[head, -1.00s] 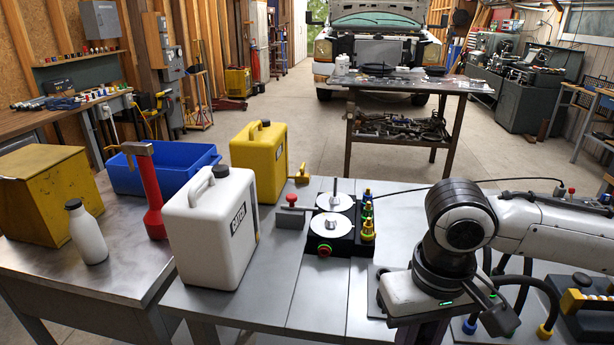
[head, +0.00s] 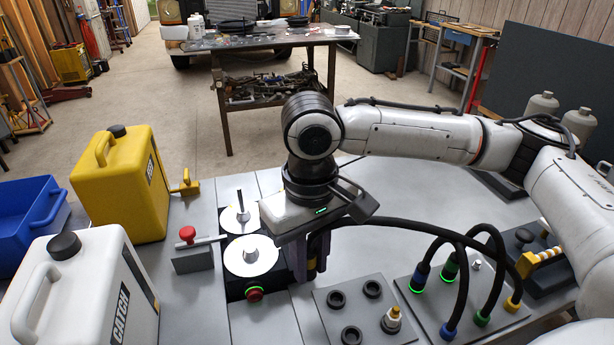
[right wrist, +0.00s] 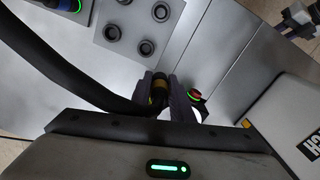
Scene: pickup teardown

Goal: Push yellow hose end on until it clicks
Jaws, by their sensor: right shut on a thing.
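My right gripper (head: 312,262) points down beside the right edge of the black block (head: 236,286) with two silver discs. In the right wrist view its fingers (right wrist: 171,100) are shut on the yellow hose end (right wrist: 158,92), of which little shows. The black hose (head: 410,229) runs from there to a yellow fitting (head: 514,303) on the grey hose panel (head: 420,307). The gripper hides the block's right side, so I cannot tell whether the end is on a fitting. My left gripper (right wrist: 297,20) seems to show at the right wrist view's corner, its opening unclear.
Blue (head: 420,277) and green (head: 450,270) hose ends with lit green rings sit on the panel, near a bare silver stub (head: 476,265). A ringed plate (head: 365,333) lies in front. White (head: 90,280) and yellow (head: 120,190) jugs stand left.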

